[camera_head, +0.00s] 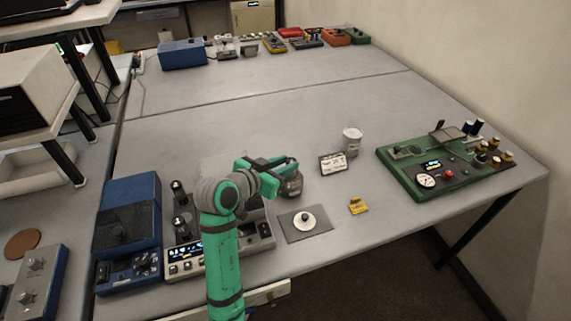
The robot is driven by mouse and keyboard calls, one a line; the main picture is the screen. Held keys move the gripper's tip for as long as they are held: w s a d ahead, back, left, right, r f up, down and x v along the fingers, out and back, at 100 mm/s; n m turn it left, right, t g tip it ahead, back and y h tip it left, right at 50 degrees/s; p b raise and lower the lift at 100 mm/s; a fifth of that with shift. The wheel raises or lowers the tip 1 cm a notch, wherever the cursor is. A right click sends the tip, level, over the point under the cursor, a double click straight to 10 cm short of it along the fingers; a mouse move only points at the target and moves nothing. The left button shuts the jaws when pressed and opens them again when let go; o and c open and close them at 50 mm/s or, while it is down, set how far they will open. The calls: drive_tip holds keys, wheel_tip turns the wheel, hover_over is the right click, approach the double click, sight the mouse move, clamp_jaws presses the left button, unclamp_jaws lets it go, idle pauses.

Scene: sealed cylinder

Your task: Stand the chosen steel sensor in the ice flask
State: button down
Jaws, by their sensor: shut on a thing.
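My gripper (290,170) is over the work table, right of the wrist, and is shut on a dark grey cylinder (292,188) with a pale mark on its side. The fingers hide its top, and I cannot tell whether it touches the table. A pale grey cup-like vessel with a whitish top (351,141), which looks like the ice flask, stands upright behind and to the right, apart from my gripper. I cannot make out its inside. No steel sensor can be clearly identified; my arm hides part of the table.
A grey mat with a white disc (305,221), a yellow piece (358,206) and a small meter (333,163) lie nearby. A green panel (400,178) is at right. A blue instrument (130,212) and a display unit (185,268) are at left. The table's middle is clear.

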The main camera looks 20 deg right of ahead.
drive_tip(key=shift+f, duration=0.15)
drive_tip(key=c, duration=1.5)
unclamp_jaws()
drive_tip(key=shift+o, duration=0.2)
drive_tip(key=shift+s+a+r, duration=0.1)
drive_tip(key=shift+a+r, duration=0.1)
drive_tip(key=shift+r, duration=0.05)
drive_tip(key=v, duration=1.1)
drive_tip(key=shift+s+a, duration=0.15)
drive_tip(key=shift+a, duration=0.1)
drive_tip(key=shift+r, duration=0.15)
